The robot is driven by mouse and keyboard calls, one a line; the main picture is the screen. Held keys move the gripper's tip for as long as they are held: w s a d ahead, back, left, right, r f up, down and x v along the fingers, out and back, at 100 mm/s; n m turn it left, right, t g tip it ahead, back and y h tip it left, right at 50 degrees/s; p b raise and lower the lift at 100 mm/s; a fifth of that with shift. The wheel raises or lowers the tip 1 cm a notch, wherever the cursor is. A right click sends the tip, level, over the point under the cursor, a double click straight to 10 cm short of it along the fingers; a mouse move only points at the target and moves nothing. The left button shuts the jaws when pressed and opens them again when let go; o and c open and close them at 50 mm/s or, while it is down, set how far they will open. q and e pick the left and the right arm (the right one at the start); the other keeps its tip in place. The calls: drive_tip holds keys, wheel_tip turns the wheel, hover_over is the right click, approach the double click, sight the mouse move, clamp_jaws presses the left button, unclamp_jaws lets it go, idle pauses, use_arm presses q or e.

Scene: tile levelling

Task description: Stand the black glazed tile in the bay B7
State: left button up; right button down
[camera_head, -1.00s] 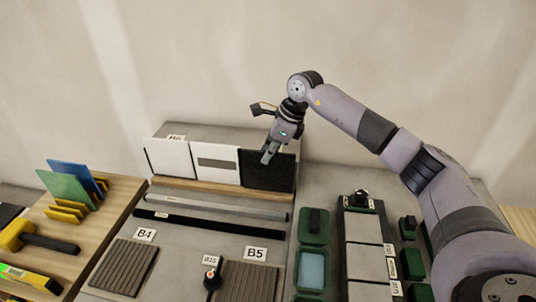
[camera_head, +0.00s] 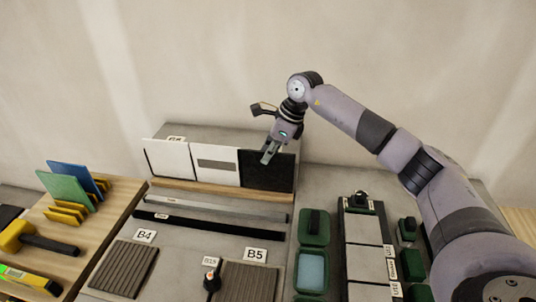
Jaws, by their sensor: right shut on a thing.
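The black glazed tile (camera_head: 267,174) stands upright at the right end of a row at the back of the grey bench, beside a white tile with a grey band (camera_head: 217,165). My right gripper (camera_head: 269,156) reaches down to its top edge and is shut on it. A label behind the row (camera_head: 175,140) is too small and partly hidden to read, so I cannot tell which bay this is. My left gripper is not in view.
A plain white tile (camera_head: 169,160) stands left in the row, behind a wooden strip (camera_head: 215,189). Dark ribbed pads lie by labels B4 (camera_head: 144,236) and B5 (camera_head: 255,254). Green trays (camera_head: 312,227) lie right. A wooden board at left holds a yellow mallet (camera_head: 17,235) and coloured plates (camera_head: 66,190).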

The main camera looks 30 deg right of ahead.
idle(0.8)
drive_tip(key=c, duration=1.7)
unclamp_jaws()
drive_tip(key=shift+d, duration=0.1)
drive_tip(key=shift+f, duration=0.1)
drive_tip(key=shift+r+p, duration=1.95)
drive_tip(key=shift+r, duration=1.1)
